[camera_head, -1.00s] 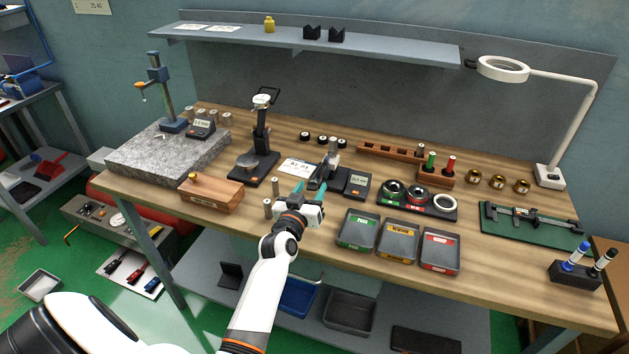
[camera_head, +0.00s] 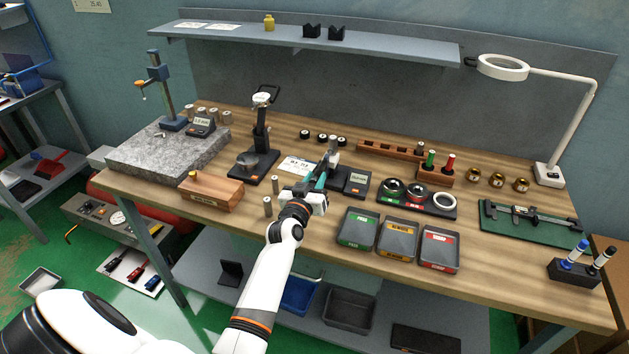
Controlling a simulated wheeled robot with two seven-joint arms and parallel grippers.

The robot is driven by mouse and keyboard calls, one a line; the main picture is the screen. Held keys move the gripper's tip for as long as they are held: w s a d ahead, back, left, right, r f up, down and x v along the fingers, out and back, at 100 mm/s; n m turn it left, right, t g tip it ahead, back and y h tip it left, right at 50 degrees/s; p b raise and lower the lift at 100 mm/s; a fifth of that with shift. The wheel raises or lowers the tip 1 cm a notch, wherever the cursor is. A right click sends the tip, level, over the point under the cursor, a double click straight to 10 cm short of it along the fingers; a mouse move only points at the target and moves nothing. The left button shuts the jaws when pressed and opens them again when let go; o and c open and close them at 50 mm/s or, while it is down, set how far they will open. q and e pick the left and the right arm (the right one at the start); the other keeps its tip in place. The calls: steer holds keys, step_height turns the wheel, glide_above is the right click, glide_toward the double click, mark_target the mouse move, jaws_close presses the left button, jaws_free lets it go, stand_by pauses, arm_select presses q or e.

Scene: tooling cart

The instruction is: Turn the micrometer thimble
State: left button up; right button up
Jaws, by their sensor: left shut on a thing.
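My left gripper (camera_head: 318,184) reaches over the front middle of the bench, with its teal fingers at a dark micrometer device (camera_head: 331,162) that has a silver upper part. It is shut on what appears to be the micrometer thimble. The gripper body and fingers hide most of the thimble, so its scale cannot be read. A small digital display unit (camera_head: 357,182) stands just right of the fingers. My right gripper is not in view.
Two small metal cylinders (camera_head: 267,206) stand close left of my gripper. A gauge stand (camera_head: 261,137) is behind left, and a white card (camera_head: 296,165) lies behind. Green, yellow and red labelled trays (camera_head: 398,240) are front right, beside a ring holder (camera_head: 416,205).

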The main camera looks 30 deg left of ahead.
arm_select(q)
steer(key=n, duration=0.3)
steer(key=shift+n, duration=0.3)
steer(key=n, duration=0.4)
steer(key=shift+n+p, duration=0.3)
steer(key=shift+p, duration=0.1)
steer(key=n, duration=0.4)
steer(key=shift+f+n, duration=0.15)
steer(key=shift+n, duration=2.05)
steer(key=o, duration=1)
